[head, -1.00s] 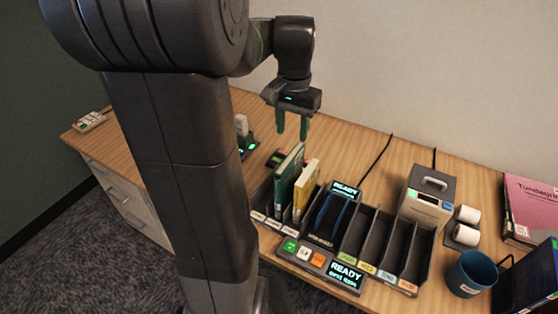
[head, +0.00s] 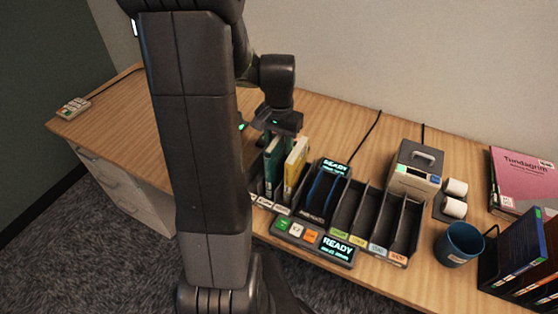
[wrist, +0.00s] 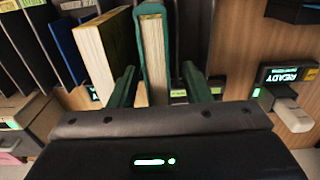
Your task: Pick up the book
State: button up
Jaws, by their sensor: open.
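A green book (head: 273,166) stands upright in a left slot of the dark sorter. A yellow book (head: 295,167) stands just right of it, leaning slightly. My gripper (head: 277,136) is low over the top of the green book in the head view; its fingertips are mostly hidden there. In the wrist view my gripper (wrist: 160,72) is open, with one green finger on each side of the green book (wrist: 153,45). The yellow book (wrist: 97,55) is outside the left finger. I cannot tell whether either finger touches the green book.
The sorter (head: 345,215) has several empty slots to the right. A control panel (head: 315,242) reading READY sits in front. The desk's far left is mostly clear.

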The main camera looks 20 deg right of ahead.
jog(key=shift+f, duration=0.45)
jog(key=shift+c, duration=0.2)
grip_shut()
jog(key=shift+r, duration=0.1)
